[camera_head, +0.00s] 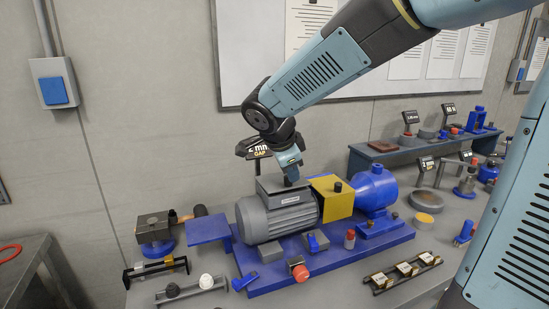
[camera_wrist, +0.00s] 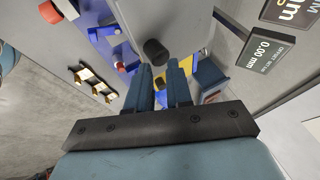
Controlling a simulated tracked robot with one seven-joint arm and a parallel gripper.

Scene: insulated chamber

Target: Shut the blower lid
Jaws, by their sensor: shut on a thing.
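A grey motor-like machine (camera_head: 278,218) stands on a blue base plate (camera_head: 345,258). A flat grey lid-like plate (camera_head: 270,186) is on top of it, and it also fills the upper middle of the wrist view (camera_wrist: 185,20). A black knob (camera_wrist: 155,50) stands out from this plate. My gripper (camera_head: 292,180) reaches down to the plate from above. In the wrist view its two fingers (camera_wrist: 158,68) are close together at the knob and appear shut on it. Whether the plate lies fully flat, I cannot tell.
A yellow cover (camera_head: 332,205) with a black knob and a blue housing (camera_head: 375,187) stand right of the motor. Small blue and red parts lie in front. A sign (camera_head: 258,150) stands close behind my gripper. A shelf (camera_head: 375,153) with gauges stands at the back right.

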